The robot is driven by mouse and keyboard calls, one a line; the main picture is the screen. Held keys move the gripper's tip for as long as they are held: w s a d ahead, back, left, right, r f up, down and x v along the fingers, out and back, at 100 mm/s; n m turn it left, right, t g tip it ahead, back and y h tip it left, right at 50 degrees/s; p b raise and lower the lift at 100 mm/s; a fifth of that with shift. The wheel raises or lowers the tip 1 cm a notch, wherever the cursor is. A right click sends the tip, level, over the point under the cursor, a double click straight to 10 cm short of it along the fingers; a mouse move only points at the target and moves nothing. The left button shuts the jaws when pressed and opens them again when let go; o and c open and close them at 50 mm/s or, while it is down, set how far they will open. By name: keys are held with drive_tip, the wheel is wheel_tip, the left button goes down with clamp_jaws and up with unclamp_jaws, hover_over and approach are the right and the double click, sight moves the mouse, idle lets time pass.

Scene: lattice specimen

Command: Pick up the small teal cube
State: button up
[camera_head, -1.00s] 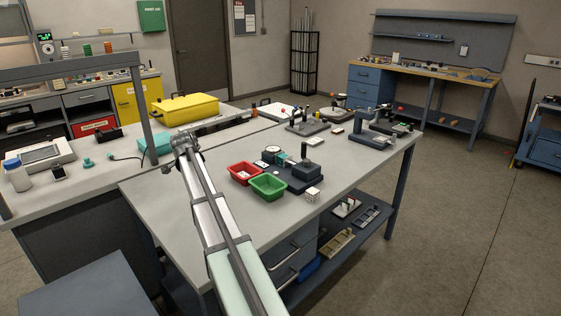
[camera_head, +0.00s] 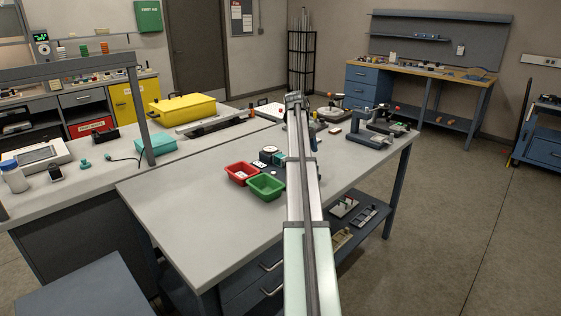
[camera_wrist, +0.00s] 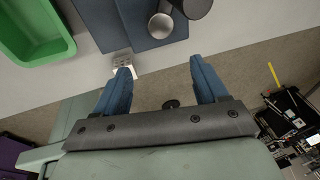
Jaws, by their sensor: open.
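I cannot make out a clear small teal cube. A tiny teal patch (camera_head: 280,158) shows by the round gauge, too small to identify. A small pale cube with holes (camera_wrist: 126,61) lies on the table at the edge of the blue-grey plate in the wrist view; its colour looks whitish, not teal. My gripper (camera_wrist: 161,72) is open and empty, its blue fingers apart. The left fingertip appears just below the pale cube and overlaps its lower edge; I cannot tell whether they touch. In the head view my arm hides the gripper and this cube.
The green bin (camera_head: 266,187) and red bin (camera_head: 242,174) stand left of my arm. The blue-grey plate (camera_wrist: 100,22) carries an upright post (camera_wrist: 161,25) near the gripper. The table's edge runs close by, with floor beyond. The table's front left is clear.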

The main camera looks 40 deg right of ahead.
drive_tip(key=shift+m+t+y, duration=0.4)
drive_tip(key=shift+t+y, duration=0.1)
drive_tip(key=w+d, duration=0.1)
drive_tip(key=w, duration=0.1)
drive_tip(key=w+d+r, duration=0.1)
drive_tip(key=d, duration=0.1)
drive_tip(key=shift+w, duration=0.4)
drive_tip(key=w+a+r+n+t+y, duration=0.1)
drive_tip(key=w+r+t, duration=0.15)
drive_tip(key=w, duration=0.75)
hover_over(281, 155)
drive_tip(key=s, duration=0.1)
drive_tip(key=f, duration=0.5)
drive_tip(key=a+f, duration=0.1)
drive_tip(key=f, duration=0.1)
drive_tip(key=shift+s+f, duration=0.2)
drive_tip(key=shift+f, duration=0.15)
drive_tip(key=shift+w+d+f, duration=0.1)
drive_tip(key=shift+w+f, duration=0.1)
drive_tip(key=shift+f, duration=0.75)
drive_tip(key=shift+w+d+f, duration=0.1)
drive_tip(key=shift+w+f, duration=0.15)
drive_tip(key=shift+f, duration=0.65)
drive_tip(key=shift+w+d+f, duration=0.1)
drive_tip(key=shift+w+f, duration=0.1)
drive_tip(key=shift+f, duration=0.75)
drive_tip(key=shift+c, duration=0.3)
drive_tip(key=c, duration=1.2)
